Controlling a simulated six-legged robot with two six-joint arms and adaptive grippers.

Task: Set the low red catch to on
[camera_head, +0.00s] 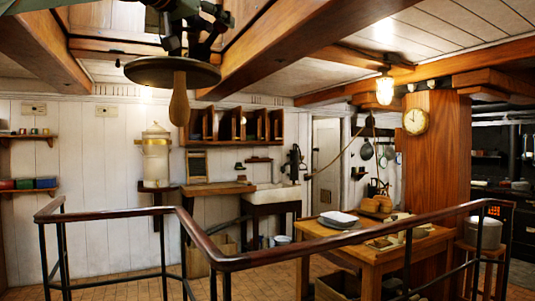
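I cannot make out a low red catch anywhere in the head view. My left gripper (196,24) is at the top, left of centre, dark and partly cut off by the upper edge. A dark round disc (150,72) with a wooden handle-like piece (180,100) hanging below it shows just under the gripper. I cannot tell whether the gripper touches or holds the disc, or whether its fingers are open or shut. My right gripper is not in view.
A wooden railing (253,260) on dark posts crosses the foreground. Behind it stand a wooden table (370,262), a white sink (273,194) and a wooden pillar (436,150) with a clock (415,121). Wall shelves (28,137) are at the left. Open floor shows behind the railing.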

